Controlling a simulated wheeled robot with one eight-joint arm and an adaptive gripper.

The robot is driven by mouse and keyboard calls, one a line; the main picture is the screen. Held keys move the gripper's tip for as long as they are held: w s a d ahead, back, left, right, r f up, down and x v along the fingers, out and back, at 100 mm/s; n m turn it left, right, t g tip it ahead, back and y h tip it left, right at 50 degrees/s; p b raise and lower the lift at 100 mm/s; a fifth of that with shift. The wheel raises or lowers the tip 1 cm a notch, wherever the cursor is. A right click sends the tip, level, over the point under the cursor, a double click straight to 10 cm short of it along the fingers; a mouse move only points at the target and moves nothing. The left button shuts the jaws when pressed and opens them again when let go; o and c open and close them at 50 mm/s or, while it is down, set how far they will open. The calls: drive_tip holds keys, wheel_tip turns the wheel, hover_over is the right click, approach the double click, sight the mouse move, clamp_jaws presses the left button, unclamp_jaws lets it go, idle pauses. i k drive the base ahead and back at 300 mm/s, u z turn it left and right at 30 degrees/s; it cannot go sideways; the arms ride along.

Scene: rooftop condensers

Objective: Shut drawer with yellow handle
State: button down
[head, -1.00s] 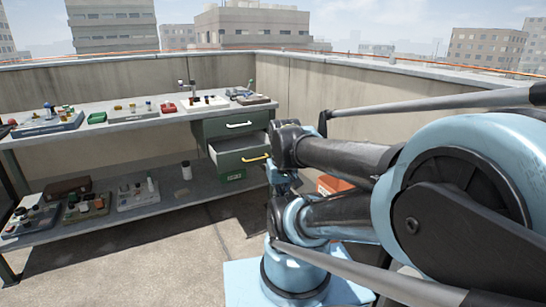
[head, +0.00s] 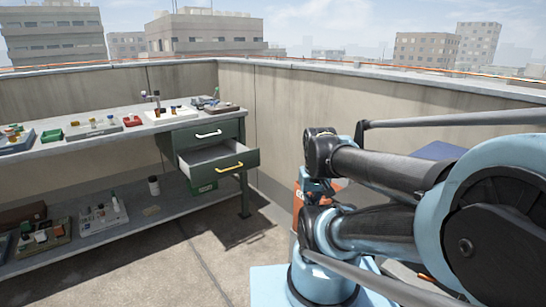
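The drawer with the yellow handle (head: 231,167) is the lower of two green drawers under the right end of the workbench. It is pulled out, and its pale inside (head: 209,157) shows and looks empty. The upper drawer with a white handle (head: 207,133) is shut. My blue and black arm is folded at the right of the head view, apart from the drawer. My gripper cannot be made out in this view.
The grey workbench (head: 90,138) holds several trays and small parts. The concrete floor (head: 200,270) before the drawer is clear. A parapet wall (head: 400,125) runs behind.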

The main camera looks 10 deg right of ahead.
sight(204, 164)
drive_tip(key=z, duration=2.25)
drive_tip(key=k, duration=1.3)
drive_tip(key=u, duration=2.15)
drive_tip(key=i, duration=0.65)
